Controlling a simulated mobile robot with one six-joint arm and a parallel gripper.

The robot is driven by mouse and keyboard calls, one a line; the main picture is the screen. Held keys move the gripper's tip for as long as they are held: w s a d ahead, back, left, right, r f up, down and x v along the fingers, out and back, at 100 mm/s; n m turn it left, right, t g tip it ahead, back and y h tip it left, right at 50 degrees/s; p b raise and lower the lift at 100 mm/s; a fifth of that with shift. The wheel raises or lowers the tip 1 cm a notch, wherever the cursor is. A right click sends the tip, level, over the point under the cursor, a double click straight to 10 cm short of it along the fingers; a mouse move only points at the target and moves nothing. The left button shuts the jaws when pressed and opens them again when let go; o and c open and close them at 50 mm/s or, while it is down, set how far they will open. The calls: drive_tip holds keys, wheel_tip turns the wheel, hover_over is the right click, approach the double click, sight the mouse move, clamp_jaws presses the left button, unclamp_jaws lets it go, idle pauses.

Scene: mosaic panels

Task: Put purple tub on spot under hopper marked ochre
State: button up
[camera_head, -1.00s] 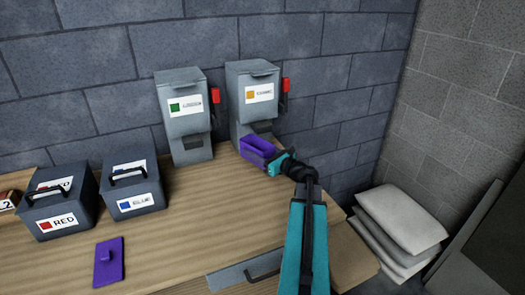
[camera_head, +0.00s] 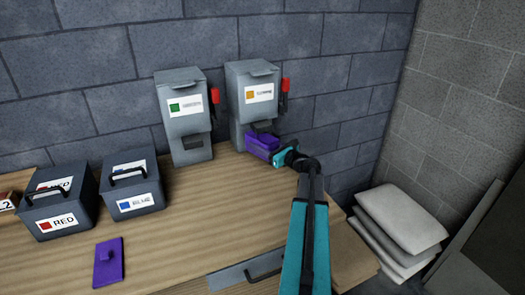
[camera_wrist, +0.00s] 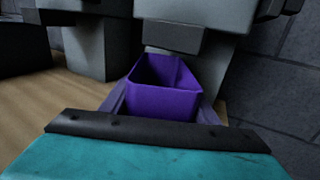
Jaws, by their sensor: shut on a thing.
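The purple tub (camera_head: 262,146) is at the foot of the ochre-marked hopper (camera_head: 252,88), just in front of its spout. The tub is open-topped and looks empty in the wrist view (camera_wrist: 165,88), where the hopper's dark chute (camera_wrist: 174,37) is just beyond and above its far rim. My gripper (camera_head: 281,156) is shut on the tub's near right side. The spot under the hopper is mostly hidden by the tub, and I cannot tell whether the tub's base touches it.
A green-marked hopper (camera_head: 184,112) stands to the left. Boxes labelled red (camera_head: 58,205) and blue (camera_head: 133,186) and a purple lid (camera_head: 108,262) are on the wooden bench (camera_head: 190,220). Red levers (camera_head: 284,88) stick out beside the hoppers. White sacks (camera_head: 402,222) are stacked at right.

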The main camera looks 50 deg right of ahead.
drive_tip(key=shift+w+d, duration=0.15)
drive_tip(key=shift+d, duration=0.1)
drive_tip(key=shift+w+d+f, duration=0.1)
drive_tip(key=shift+d+f, duration=0.1)
drive_tip(key=shift+f, duration=0.1)
drive_tip(key=shift+f+b, duration=1.1)
drive_tip(key=shift+f, duration=0.4)
drive_tip(key=shift+f, duration=0.2)
drive_tip(key=o, duration=1)
drive_tip(key=shift+o, duration=0.2)
drive_tip(key=shift+r, duration=0.1)
